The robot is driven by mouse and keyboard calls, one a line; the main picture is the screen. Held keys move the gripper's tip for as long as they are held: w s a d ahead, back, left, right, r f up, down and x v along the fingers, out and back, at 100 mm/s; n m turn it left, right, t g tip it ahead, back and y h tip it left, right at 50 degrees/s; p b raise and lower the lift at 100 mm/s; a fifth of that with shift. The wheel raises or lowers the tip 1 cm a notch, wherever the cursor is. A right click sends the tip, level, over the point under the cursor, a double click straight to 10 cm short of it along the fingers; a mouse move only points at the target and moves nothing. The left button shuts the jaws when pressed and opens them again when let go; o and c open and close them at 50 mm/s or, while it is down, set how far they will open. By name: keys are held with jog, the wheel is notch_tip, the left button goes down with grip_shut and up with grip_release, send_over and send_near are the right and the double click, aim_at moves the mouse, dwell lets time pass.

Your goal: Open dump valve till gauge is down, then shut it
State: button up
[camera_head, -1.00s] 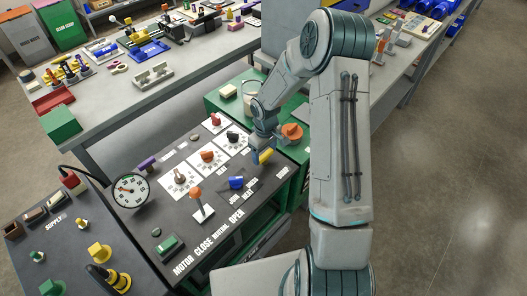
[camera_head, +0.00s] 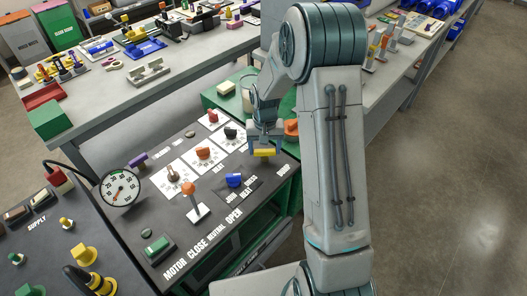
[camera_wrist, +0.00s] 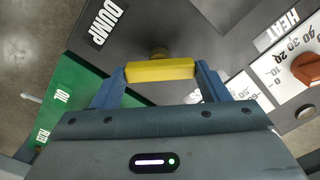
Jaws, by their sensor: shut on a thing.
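The yellow dump valve handle (camera_head: 264,153) is at the right of the dark panel, by the DUMP label (camera_wrist: 108,22). My gripper (camera_head: 264,150) is shut on it from above. In the wrist view the yellow bar (camera_wrist: 160,70) lies straight across between my two blue-grey fingers, with its stem just beyond it. The round white gauge (camera_head: 121,187) stands at the panel's left edge. Its needle seems to point to the lower left, but the exact reading is too small to tell.
A lever with an orange knob (camera_head: 188,188), a blue knob (camera_head: 234,180) and several dial knobs share the panel. An orange knob (camera_head: 291,128) sits close behind my gripper. A grey workbench (camera_head: 110,98) with tools stands behind. Open floor lies to the right.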

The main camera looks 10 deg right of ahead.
aim_at(263, 150)
jog(key=m+b, duration=0.1)
jog(key=m, duration=0.2)
jog(key=shift+a+f+m+b, duration=0.1)
jog(key=shift+a+m+b, duration=0.05)
jog(key=shift+m+b, duration=0.5)
jog(key=shift+m, duration=1.65)
jog(key=shift+a, duration=0.1)
jog(key=o, duration=0.9)
jog(key=shift+o, duration=0.4)
jog(key=shift+a, duration=0.15)
jog(key=shift+d, duration=0.25)
notch_tip(263, 150, up, 14)
jog(key=shift+a, duration=0.1)
